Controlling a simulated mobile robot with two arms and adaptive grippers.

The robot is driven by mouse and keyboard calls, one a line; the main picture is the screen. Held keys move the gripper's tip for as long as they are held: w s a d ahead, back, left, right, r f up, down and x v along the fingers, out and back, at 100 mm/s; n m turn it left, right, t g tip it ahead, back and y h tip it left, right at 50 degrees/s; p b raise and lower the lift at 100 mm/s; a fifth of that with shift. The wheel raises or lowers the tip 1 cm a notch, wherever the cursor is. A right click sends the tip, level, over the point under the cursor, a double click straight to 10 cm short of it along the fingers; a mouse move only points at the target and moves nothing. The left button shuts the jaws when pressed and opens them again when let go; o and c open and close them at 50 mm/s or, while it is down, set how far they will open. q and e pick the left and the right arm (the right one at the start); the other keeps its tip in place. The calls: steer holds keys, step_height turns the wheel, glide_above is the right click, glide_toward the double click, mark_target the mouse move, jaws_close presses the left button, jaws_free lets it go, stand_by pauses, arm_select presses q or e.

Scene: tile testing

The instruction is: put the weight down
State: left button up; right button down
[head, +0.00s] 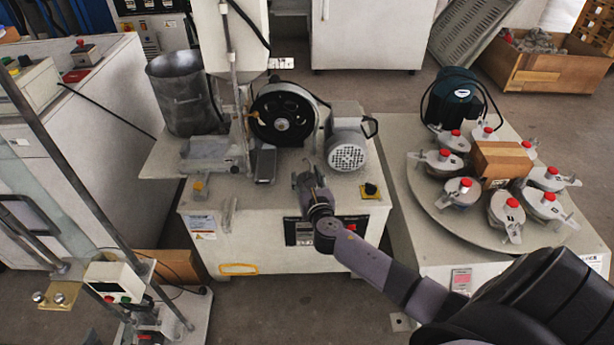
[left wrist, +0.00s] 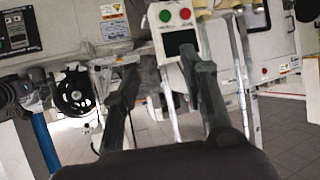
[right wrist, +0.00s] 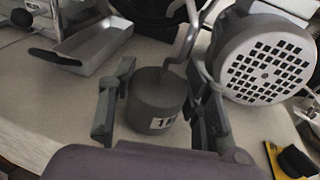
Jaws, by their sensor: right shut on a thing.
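The weight (right wrist: 157,102) is a grey cylinder with a bent metal hook on top and a small printed label, seen upright in the right wrist view. My right gripper (right wrist: 160,90) is shut on it, one finger at each side. In the head view my right gripper (head: 308,183) is over the pale top of the machine bench (head: 275,188), and the weight is hard to make out there. I cannot tell whether its bottom touches the bench top. My left gripper (left wrist: 167,72) is open and empty in the left wrist view, and is not in the head view.
A motor with a round grille (head: 347,152) stands right of my right gripper, a black wheel (head: 283,114) behind it. A metal tray (right wrist: 95,47) lies to the left. A black-and-yellow switch (head: 370,190) is at the bench's right front. A turntable with several red-capped pots (head: 425,185) is farther right.

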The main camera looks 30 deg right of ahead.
arm_select(q)
steer(key=shift+w+d+r+t, duration=0.2)
steer(key=shift+w+r+t, duration=0.2)
steer(key=shift+r+t, duration=0.15)
steer(key=shift+r, duration=0.1)
arm_select(e)
steer(key=c, duration=0.9)
jaws_free()
steer(key=shift+f, duration=0.2)
steer(key=shift+o, duration=0.2)
